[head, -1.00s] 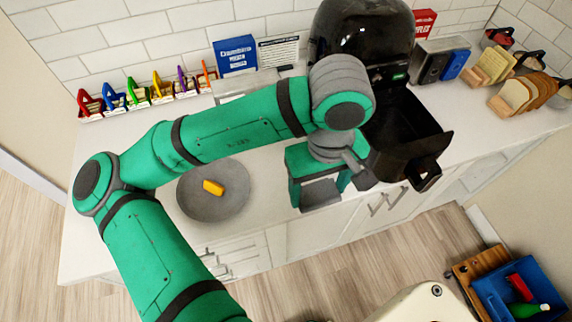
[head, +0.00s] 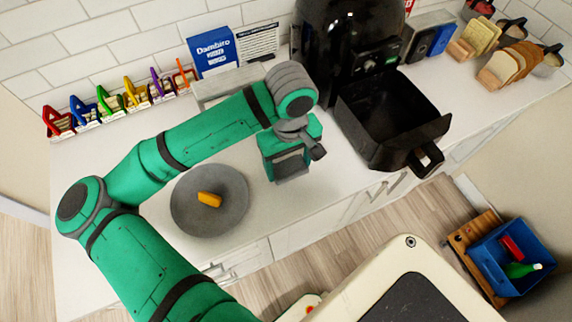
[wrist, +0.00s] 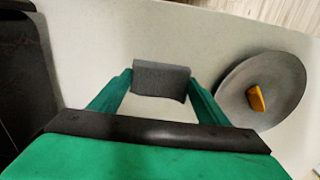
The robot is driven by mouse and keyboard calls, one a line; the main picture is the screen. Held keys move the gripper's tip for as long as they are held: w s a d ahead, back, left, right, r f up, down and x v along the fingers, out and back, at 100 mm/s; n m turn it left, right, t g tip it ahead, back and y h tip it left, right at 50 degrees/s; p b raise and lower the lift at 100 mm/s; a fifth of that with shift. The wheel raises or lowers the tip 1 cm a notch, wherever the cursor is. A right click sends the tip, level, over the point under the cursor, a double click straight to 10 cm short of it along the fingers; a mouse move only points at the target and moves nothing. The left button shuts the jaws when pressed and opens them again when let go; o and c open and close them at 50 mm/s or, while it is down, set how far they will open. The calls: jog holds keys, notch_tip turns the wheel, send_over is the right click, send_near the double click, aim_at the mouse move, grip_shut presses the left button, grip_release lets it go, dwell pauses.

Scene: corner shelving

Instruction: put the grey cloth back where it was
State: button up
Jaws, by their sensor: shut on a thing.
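The grey cloth (wrist: 161,80) is pinched between the fingertips of my gripper (wrist: 159,88) in the wrist view. It looks like a small dark grey rectangle spanning both fingers. In the head view my gripper (head: 290,165) is over the white counter, between the grey plate and the black air fryer. The cloth's lower part is hard to make out there, and I cannot tell whether it touches the counter.
A grey plate (head: 183,215) with a yellow-orange piece (head: 209,200) lies left of my gripper. The air fryer's drawer (head: 385,145) stands open to the right. Coloured clips (head: 110,108), a blue box (head: 215,52) and bread slices (head: 505,66) line the back. Counter around my gripper is clear.

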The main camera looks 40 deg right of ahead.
aim_at(288, 165)
jog(key=shift+f, duration=1.4)
jog(key=shift+f, duration=0.1)
jog(key=o, duration=1.1)
notch_tip(288, 165, up, 12)
jog(key=shift+s+r, duration=0.1)
